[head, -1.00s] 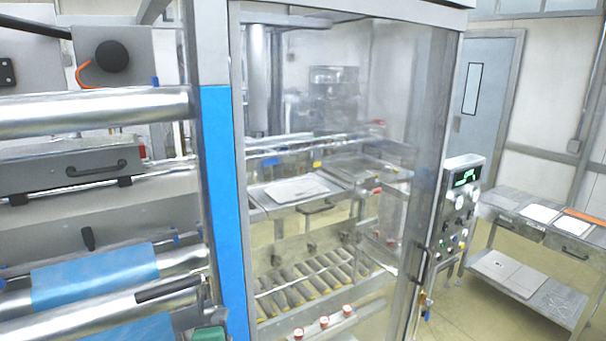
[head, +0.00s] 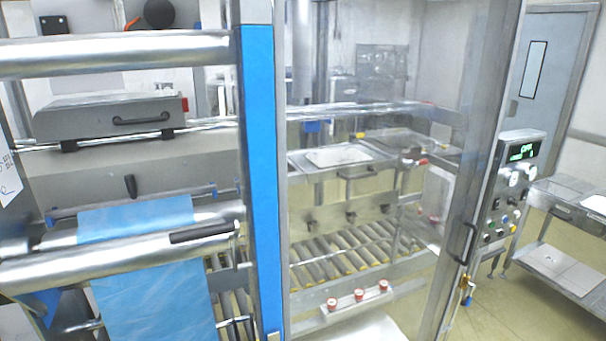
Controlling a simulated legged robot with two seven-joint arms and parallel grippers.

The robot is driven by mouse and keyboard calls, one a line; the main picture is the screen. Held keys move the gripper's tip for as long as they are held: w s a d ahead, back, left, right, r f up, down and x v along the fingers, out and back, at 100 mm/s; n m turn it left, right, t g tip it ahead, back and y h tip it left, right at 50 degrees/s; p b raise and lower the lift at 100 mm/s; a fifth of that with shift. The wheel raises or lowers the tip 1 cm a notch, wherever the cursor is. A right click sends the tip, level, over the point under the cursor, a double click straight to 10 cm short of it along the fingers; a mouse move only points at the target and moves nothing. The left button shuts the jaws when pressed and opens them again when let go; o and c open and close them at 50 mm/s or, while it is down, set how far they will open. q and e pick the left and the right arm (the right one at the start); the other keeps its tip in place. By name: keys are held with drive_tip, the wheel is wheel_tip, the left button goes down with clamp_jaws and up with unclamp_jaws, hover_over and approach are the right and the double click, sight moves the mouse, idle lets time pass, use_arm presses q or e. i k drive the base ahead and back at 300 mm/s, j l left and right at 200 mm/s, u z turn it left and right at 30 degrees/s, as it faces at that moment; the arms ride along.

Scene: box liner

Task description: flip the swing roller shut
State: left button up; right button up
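A silver roller with a black grip sleeve near its right end (head: 120,261) lies across the lower left of the head view. It looks like the swing roller, slanting slightly up to the right. Blue film (head: 150,295) passes by it and hangs down below. A second roller lies just behind it, partly covered by the film. Whether the swing roller is latched at its right end cannot be told. Neither of my grippers is in view.
A blue upright post (head: 262,180) stands right of the rollers. A clear-panelled door with a dark handle (head: 467,243) encloses the conveyor rollers (head: 335,250). A control panel (head: 515,185) and a steel table (head: 560,262) stand at the right. A thick upper roller (head: 115,54) crosses the upper left.

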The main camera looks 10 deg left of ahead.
sight(20, 276)
drive_tip(key=u, duration=1.25)
